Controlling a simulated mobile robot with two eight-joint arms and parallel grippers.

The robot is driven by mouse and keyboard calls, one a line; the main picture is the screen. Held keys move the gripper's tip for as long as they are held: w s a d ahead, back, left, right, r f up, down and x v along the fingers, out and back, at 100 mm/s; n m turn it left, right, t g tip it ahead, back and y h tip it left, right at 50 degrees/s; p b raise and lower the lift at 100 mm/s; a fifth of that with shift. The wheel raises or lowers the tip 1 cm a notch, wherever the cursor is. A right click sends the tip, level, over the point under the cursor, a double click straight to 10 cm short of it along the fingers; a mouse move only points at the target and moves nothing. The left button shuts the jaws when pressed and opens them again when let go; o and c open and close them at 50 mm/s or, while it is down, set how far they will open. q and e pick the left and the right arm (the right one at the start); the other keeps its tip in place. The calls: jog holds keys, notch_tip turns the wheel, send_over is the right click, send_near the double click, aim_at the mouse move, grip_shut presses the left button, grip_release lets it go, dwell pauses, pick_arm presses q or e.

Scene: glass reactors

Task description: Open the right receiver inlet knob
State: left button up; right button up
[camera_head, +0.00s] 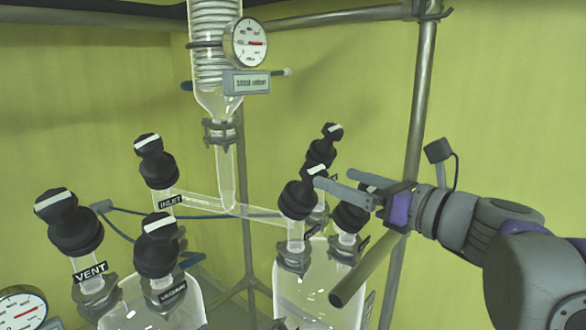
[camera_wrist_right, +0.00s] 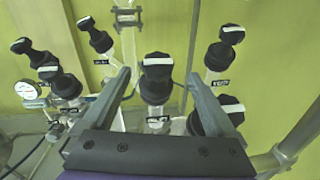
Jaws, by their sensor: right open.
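The right receiver (camera_head: 318,285) is a clear glass vessel with several black-capped knobs on top. The knob where the slanted glass tube joins it, seemingly the inlet knob (camera_head: 300,195), has a white stripe on top; its label is too small to read. My right gripper (camera_head: 334,178) comes in from the right, open, its fingertips close to this knob. In the right wrist view a black knob with a white stripe (camera_wrist_right: 157,78) stands between the two spread fingers, apparently the same one. I cannot tell whether the fingers touch it. My left gripper is out of view.
Neighbouring knobs crowd the gripper: one behind (camera_head: 320,150) and one under the fingers (camera_head: 350,215). The left receiver (camera_head: 150,308) carries vent (camera_head: 70,225), inlet (camera_head: 157,165) and vacuum knobs (camera_head: 157,248). A metal post (camera_head: 420,110) rises behind my right gripper.

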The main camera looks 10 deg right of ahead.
aim_at(304, 167)
jog(key=shift+w+a+r, duration=0.1)
jog(key=shift+w+a, duration=0.05)
jog(key=shift+a, duration=0.15)
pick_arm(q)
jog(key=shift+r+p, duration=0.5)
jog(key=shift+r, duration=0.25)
pick_arm(e)
jog(key=x, duration=0.9)
jog(key=c, duration=1.4)
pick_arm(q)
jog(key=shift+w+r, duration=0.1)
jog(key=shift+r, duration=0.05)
